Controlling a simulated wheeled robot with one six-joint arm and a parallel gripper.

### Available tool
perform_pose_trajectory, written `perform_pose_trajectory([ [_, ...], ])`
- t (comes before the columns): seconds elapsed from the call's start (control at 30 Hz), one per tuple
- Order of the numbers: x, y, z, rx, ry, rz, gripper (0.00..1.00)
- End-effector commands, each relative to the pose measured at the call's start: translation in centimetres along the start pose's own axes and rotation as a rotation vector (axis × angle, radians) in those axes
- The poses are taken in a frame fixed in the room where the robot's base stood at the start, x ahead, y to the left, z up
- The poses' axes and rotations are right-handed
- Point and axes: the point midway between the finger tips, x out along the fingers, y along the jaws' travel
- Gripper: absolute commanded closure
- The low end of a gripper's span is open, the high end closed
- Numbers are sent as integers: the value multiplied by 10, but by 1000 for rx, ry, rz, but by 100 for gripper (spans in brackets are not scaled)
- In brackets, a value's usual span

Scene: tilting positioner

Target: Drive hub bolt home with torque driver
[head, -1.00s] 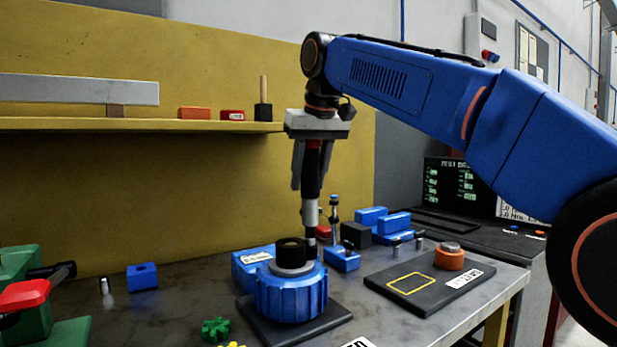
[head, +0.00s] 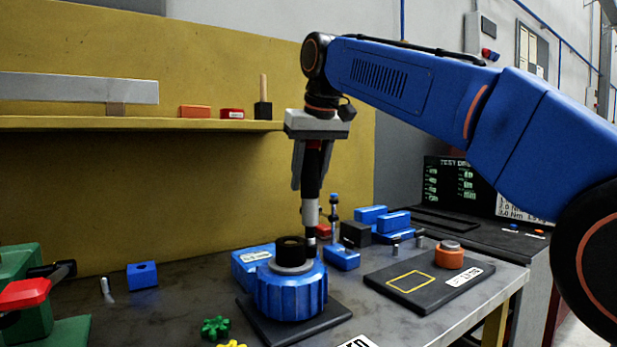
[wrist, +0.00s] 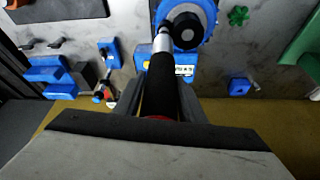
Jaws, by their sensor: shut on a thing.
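My gripper (head: 312,165) is shut on the torque driver, which has a black grip (head: 313,175) and a silver lower shaft (head: 310,212). The driver hangs nearly upright, tip down. The blue ribbed hub (head: 290,295) sits on a dark plate, with a grey ring and a black cylinder (head: 291,250) on top. The driver's tip is beside the black cylinder, at its right in the head view; contact cannot be told. In the wrist view the driver (wrist: 160,85) points towards the edge of the hub (wrist: 207,10). I cannot make out the hub bolt.
Blue blocks (head: 342,258) and a slim upright tool (head: 334,215) stand close behind the driver. A dark plate (head: 405,288) with a yellow outline and an orange part (head: 449,258) lies right. A green gear (head: 215,327) is in front. A red-and-green fixture (head: 25,295) stands left.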

Motion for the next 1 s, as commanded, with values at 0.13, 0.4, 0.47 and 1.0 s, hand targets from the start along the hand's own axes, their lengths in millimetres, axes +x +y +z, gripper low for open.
perform_pose_trajectory([
  [0.13,3,0,1,0,-6,0,100],
  [0.4,-2,0,-2,0,-6,0,100],
  [0.47,-6,0,-4,0,-5,0,100],
  [1.0,-38,0,-16,0,-1,0,100],
])
